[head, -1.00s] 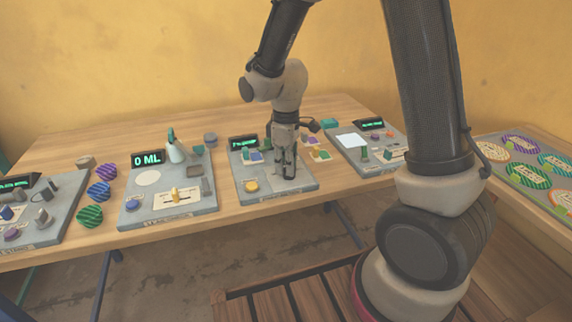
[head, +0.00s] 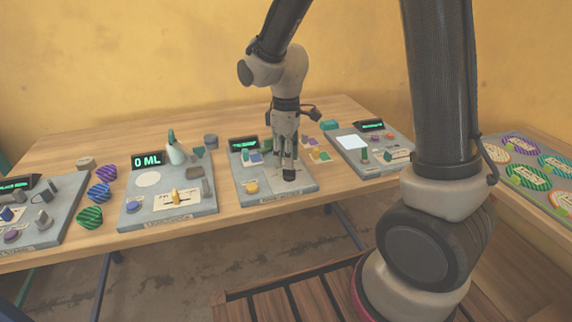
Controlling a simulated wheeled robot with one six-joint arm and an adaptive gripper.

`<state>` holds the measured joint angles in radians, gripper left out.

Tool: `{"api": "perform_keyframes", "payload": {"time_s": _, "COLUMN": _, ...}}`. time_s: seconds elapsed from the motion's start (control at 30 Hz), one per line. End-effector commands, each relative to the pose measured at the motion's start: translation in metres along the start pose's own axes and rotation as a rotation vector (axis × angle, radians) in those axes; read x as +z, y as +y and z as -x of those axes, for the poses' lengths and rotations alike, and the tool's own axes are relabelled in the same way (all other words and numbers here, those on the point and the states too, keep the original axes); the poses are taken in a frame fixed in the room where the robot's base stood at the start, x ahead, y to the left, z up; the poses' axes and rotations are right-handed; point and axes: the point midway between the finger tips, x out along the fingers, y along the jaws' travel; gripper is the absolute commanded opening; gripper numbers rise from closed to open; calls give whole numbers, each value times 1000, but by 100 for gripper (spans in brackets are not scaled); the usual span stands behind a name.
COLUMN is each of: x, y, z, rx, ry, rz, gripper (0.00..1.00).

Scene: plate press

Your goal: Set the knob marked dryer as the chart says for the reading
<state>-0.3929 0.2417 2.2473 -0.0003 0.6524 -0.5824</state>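My gripper (head: 285,160) points straight down over the front right part of a grey panel (head: 259,194) in the middle of the table. A dark, knob-like piece (head: 289,175) shows at or just below its fingertips. I cannot tell whether they touch, nor whether the fingers are open or closed. A yellow knob (head: 251,187) sits at the panel's left front. The panel's green-lit display (head: 243,144) is too small to read. Labels are too small to read, so I cannot tell which knob is marked dryer, and no chart is legible.
To the left, a panel (head: 140,213) has a display reading "0 ML" (head: 147,161) and a flask (head: 175,152). Striped discs (head: 90,217) lie beside it. Another panel (head: 386,169) stands right, and one (head: 60,226) far left. A side table holds a board (head: 525,183) with striped rounds.

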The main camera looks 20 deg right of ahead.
Motion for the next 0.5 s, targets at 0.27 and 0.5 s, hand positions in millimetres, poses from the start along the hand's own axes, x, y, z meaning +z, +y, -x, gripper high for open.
{"api": "perform_keyframes", "payload": {"time_s": 0.27, "x": -1, "y": 1, "z": 61, "rx": 3, "ry": 5, "rz": 0, "gripper": 33}}
{"api": "perform_keyframes", "payload": {"time_s": 0.5, "x": 0, "y": 0, "z": 83, "rx": 1, "ry": 1, "rz": 1, "gripper": 33}}
